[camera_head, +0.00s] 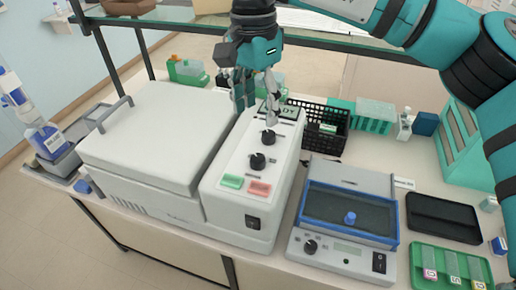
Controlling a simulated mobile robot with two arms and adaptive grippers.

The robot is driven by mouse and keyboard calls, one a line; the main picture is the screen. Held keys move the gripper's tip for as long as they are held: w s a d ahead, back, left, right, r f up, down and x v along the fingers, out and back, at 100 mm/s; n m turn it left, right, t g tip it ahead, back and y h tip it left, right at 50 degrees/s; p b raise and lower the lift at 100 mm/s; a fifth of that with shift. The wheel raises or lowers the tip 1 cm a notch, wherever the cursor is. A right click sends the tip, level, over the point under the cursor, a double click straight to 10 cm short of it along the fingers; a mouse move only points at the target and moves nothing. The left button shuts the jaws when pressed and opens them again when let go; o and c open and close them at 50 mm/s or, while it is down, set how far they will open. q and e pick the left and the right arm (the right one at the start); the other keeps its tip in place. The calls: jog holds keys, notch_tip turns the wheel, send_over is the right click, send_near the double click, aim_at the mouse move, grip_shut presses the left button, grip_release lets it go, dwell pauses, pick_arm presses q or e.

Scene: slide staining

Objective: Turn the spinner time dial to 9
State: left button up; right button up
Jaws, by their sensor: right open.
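The spinner (150,130) is a large white machine with a closed, handled lid and a sloping control panel on its right. Its panel has a small display (288,111) partly hidden by my gripper, an upper black dial (268,138) and a lower black dial (257,161). The dial labels and settings are too small to read, so I cannot tell which is the time dial. My right gripper (257,108) points down just behind and above the upper dial, its fingers apart and empty. I cannot tell whether a fingertip touches the panel. My left gripper is not in view.
A green button (232,181) and a red button (259,188) sit below the dials. A blue-framed device (348,213) stands to the right. A black basket (325,125) is behind. A glass shelf (330,37) crosses above. A black tray (443,217) and green tray (452,265) lie right.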

jog(key=p, duration=0.1)
send_over(258, 157)
notch_tip(258, 157, down, 4)
jog(key=shift+f, duration=0.1)
notch_tip(258, 157, down, 7)
jog(key=shift+f+p, duration=0.1)
jog(key=shift+p, duration=1)
jog(key=shift+f, duration=0.5)
jog(key=c, duration=1.1)
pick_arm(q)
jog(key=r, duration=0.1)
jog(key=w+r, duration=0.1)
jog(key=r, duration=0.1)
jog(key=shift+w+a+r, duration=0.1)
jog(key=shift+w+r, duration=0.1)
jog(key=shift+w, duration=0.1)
pick_arm(e)
grip_shut()
